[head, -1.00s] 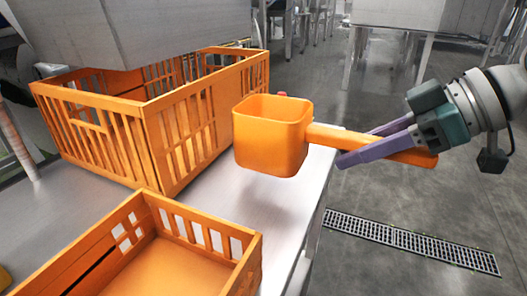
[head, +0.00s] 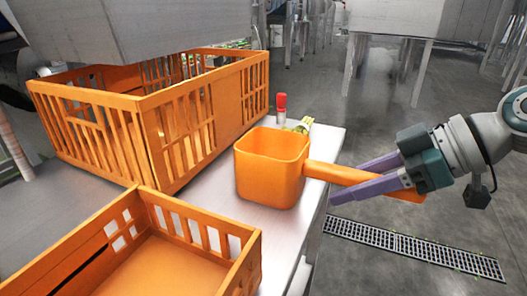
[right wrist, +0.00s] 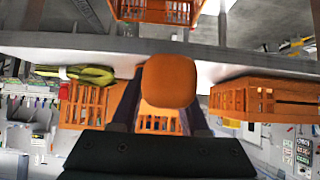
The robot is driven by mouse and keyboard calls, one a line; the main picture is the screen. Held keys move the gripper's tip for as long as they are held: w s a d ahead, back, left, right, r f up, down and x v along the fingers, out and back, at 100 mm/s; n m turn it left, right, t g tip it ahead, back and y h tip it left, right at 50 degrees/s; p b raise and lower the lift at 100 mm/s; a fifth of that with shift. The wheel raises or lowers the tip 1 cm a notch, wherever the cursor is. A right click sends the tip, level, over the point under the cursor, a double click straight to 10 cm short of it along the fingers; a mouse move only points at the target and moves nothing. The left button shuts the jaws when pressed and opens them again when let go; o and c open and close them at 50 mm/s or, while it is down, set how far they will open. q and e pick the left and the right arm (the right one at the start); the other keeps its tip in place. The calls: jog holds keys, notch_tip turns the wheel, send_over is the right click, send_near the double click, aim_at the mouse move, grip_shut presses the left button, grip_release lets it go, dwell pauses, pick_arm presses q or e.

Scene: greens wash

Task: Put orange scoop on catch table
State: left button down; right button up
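The orange scoop (head: 271,165) is upright over the right end of the metal table (head: 210,196). Its square cup is low at the tabletop; I cannot tell for sure whether it touches. Its handle points right, past the table edge. My right gripper (head: 346,181) has its purple fingers on either side of the handle and is shut on it. In the right wrist view, the orange scoop (right wrist: 168,80) shows between the fingers. My left gripper is not in view.
A tall slatted orange crate (head: 176,135) stands left of the scoop, and a lower orange crate (head: 240,258) is in front. A red-capped bottle (head: 281,106) and a green-yellow item (head: 303,125) are behind the scoop. A floor drain (head: 410,246) lies right of the table.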

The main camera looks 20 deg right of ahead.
jog(key=shift+o, duration=1)
jog(key=shift+r, duration=0.2)
jog(key=p+v, duration=0.3)
jog(key=v, duration=0.7)
jog(key=shift+s+r, duration=0.1)
jog(key=shift+p+v, duration=0.4)
jog(key=shift+v, duration=0.4)
